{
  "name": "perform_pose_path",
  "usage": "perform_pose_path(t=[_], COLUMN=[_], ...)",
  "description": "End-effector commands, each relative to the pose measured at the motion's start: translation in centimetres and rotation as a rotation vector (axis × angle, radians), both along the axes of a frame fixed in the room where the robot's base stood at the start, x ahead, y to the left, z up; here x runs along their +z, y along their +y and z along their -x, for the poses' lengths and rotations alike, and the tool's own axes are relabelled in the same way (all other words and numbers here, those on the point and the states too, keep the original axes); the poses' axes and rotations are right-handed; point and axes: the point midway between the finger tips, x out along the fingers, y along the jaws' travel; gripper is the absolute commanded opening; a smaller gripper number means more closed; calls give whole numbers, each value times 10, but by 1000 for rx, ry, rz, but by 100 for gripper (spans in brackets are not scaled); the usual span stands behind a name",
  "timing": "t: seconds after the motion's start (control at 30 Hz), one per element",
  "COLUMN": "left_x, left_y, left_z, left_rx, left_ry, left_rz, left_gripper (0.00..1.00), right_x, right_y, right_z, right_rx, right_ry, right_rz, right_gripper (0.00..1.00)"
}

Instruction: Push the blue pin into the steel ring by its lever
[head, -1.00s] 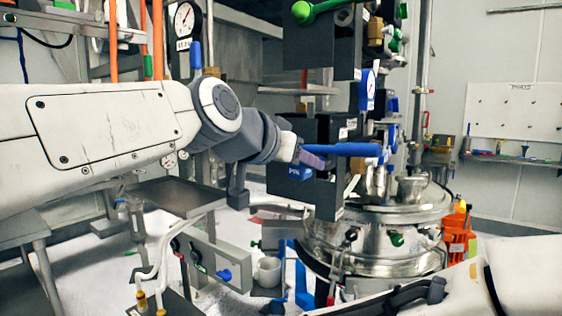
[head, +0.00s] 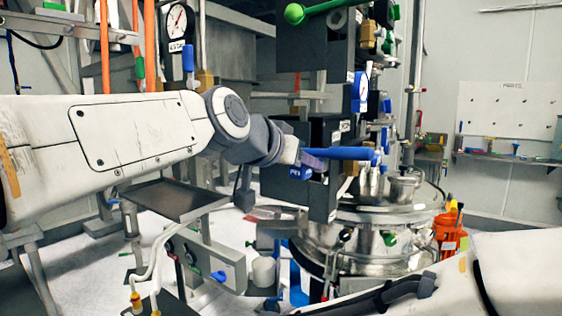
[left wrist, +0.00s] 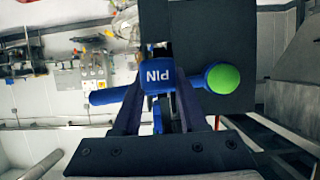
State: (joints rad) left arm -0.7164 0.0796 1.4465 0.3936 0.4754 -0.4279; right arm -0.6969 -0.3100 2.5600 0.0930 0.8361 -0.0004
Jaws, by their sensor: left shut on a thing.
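The blue pin's lever is a blue bar (head: 340,153) that points right from my left gripper (head: 305,160) in the head view. In the left wrist view the blue lever (left wrist: 107,96) lies crosswise, with a round green end (left wrist: 223,78) at the right and a hub marked PIN in the middle. The fingers of my left gripper (left wrist: 160,100) flank this hub and are shut on it. A dark plate stands behind it. I cannot make out the steel ring; the gripper and hub cover much of that area. My right gripper is not in view; only my right arm shows, at lower right.
A dark panel (head: 318,195) stands close to the left gripper. A shiny steel vessel (head: 385,245) is below and to the right, with an orange container (head: 449,232) beside it. A grey tray (head: 175,200) and a white cup (head: 264,271) lie below my left arm.

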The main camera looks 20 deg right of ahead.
Motion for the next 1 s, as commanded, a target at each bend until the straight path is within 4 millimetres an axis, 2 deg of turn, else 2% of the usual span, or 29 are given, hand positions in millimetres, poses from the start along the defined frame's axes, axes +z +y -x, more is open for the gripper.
perform_pose_path(t=[1.0], left_x=[1], left_y=[-21], left_z=[-16], left_rx=[0], left_ry=[-1], left_rz=[1], left_gripper=[0], right_x=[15], right_y=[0], right_z=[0], right_rx=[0], right_ry=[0], right_rz=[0], right_gripper=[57])
